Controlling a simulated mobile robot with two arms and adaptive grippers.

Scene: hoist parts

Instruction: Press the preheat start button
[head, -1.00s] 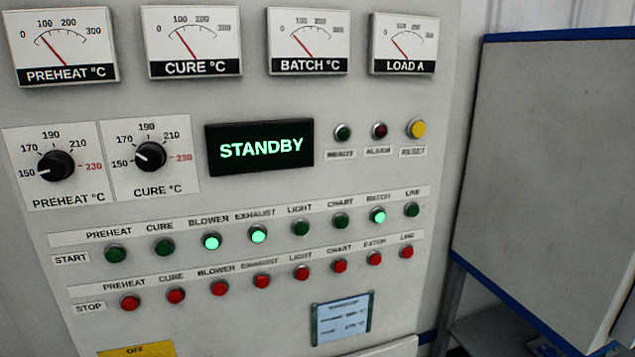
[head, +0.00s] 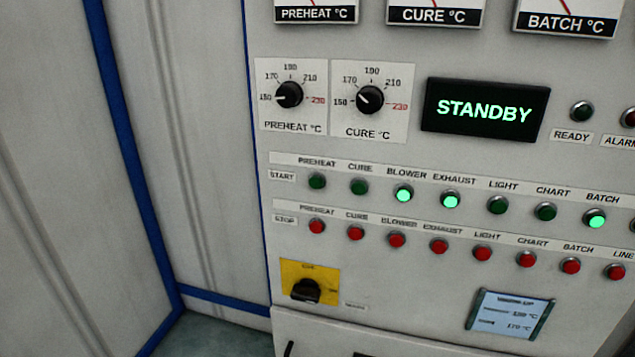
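The preheat start button (head: 317,181) is the leftmost dark green button in the START row, below the PREHEAT label. It is unlit. The blower (head: 404,194), exhaust (head: 450,200) and batch (head: 595,219) start buttons glow bright green. The cure start button (head: 359,187) beside it is dark. The red preheat stop button (head: 316,226) sits directly below. The display (head: 485,112) reads STANDBY. Neither of my grippers shows in the head view.
Above are the preheat knob (head: 289,95) and cure knob (head: 369,100), both turned near 150. A black switch (head: 305,290) on a yellow plate sits at lower left, with a small screen (head: 509,313) at lower right. Blue-edged wall panels (head: 190,130) stand left of the cabinet.

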